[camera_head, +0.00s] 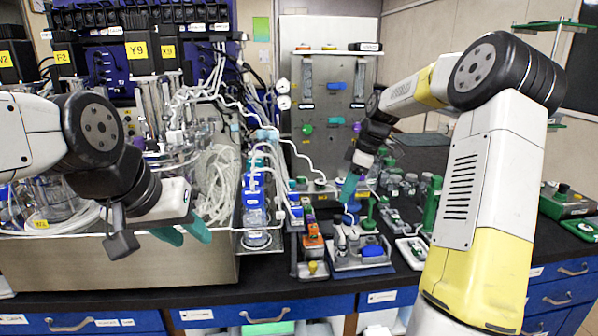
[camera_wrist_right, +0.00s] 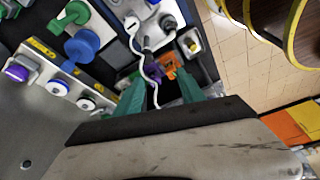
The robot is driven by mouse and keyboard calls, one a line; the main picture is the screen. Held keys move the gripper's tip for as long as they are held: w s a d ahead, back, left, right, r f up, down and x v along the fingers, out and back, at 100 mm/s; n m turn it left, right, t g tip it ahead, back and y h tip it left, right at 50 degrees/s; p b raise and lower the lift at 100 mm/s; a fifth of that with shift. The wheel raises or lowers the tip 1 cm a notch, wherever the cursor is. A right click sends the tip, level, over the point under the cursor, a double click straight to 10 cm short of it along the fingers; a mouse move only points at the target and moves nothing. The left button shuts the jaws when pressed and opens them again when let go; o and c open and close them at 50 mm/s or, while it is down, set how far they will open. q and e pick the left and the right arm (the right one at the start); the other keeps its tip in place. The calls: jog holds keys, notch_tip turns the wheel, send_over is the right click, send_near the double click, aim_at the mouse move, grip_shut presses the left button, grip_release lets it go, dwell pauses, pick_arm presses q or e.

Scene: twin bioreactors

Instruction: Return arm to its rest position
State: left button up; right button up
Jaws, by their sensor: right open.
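My right gripper (camera_head: 349,190) hangs fingers-down in front of the grey panel, above the back of the bench. In the right wrist view its two teal fingers (camera_wrist_right: 167,98) stand apart with nothing gripped. A white tube and small orange and purple parts show beyond the gap. The right arm is raised and bent, with its elbow high at the right. My left gripper (camera_head: 188,238) is at the left, in front of the steel tub. Its teal fingers show a gap and hold nothing visible.
The steel tub (camera_head: 120,265) with bioreactor vessels and coiled tubing fills the left. A grey valve panel (camera_head: 325,100) stands behind my right gripper. Small trays with fittings (camera_head: 360,262) crowd the middle bench. A green-topped box (camera_head: 565,201) sits at the right. Loose white tubes hang near my right gripper.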

jog(key=s+a+r+m+t+h, duration=0.1)
jog(key=s+a+r+m, duration=0.15)
jog(key=s, duration=0.45)
jog(key=s+a+r+m+t+h, duration=0.1)
jog(key=s+r+m, duration=0.3)
jog(key=s, duration=0.4)
jog(key=s+a+r+m+t, duration=0.1)
jog(key=s+a+r+m, duration=0.2)
jog(key=s, duration=0.4)
jog(key=s+f+m+t, duration=0.1)
jog(key=s+m, duration=0.3)
jog(key=s, duration=0.4)
jog(key=shift+f+t+y, duration=0.15)
jog(key=shift+t+y, duration=0.15)
jog(key=shift+t, duration=0.2)
jog(key=shift+o, duration=0.4)
jog(key=shift+w+d, duration=0.1)
jog(key=shift+d, duration=0.05)
